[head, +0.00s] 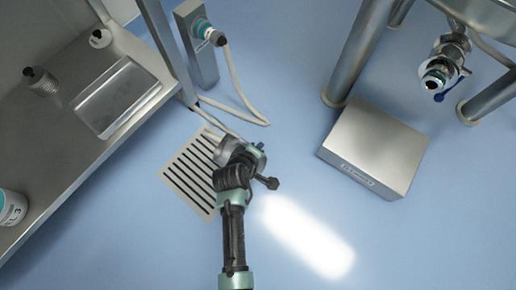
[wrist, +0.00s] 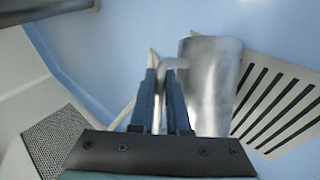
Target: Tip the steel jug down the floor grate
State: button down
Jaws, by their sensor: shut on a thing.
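The steel jug (wrist: 208,85) is a smooth grey metal vessel with a bent handle. My gripper (wrist: 165,80) is shut on that handle, with its two dark fingers on either side. In the head view the jug (head: 226,149) shows just beyond my gripper (head: 241,160), partly hidden by it. The floor grate (head: 186,178) is a pale slotted plate in the blue floor. The jug appears above the grate's right part in the head view. In the wrist view the grate (wrist: 284,106) lies behind and right of the jug. The jug's contents are hidden.
A post with a hose (head: 240,90) stands beyond the grate. A steel box step (head: 375,148) and a legged vessel with a valve (head: 440,75) stand right. Floor between is clear.

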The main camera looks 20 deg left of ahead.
aim_at(237, 139)
jog(key=shift+a+r+h, duration=0.25)
jog(key=shift+r+h, duration=0.05)
jog(key=shift+r, duration=0.25)
jog(key=shift+r, duration=0.1)
jog(key=shift+a+r+n+h, duration=0.3)
jog(key=shift+h, duration=0.1)
jog(key=shift+a+r+h+p, duration=0.3)
jog(key=shift+r+p, duration=0.05)
jog(key=shift+r, duration=0.05)
jog(key=shift+a, duration=0.1)
jog(key=shift+w+a+r+n+h+p, duration=0.1)
jog(key=shift+a+r+n+h+p, duration=0.2)
jog(key=shift+a+r+n+h, duration=0.45)
jog(key=shift+a+r+n+h+b, duration=0.15)
jog(key=shift+a+r+h+b, duration=0.2)
jog(key=shift+a+h, duration=0.3)
jog(key=shift+a+r+n+h+b, duration=0.1)
jog(key=shift+a+r+h+b, duration=0.05)
jog(key=shift+a+r+h, duration=0.4)
jog(key=shift+t, duration=0.3)
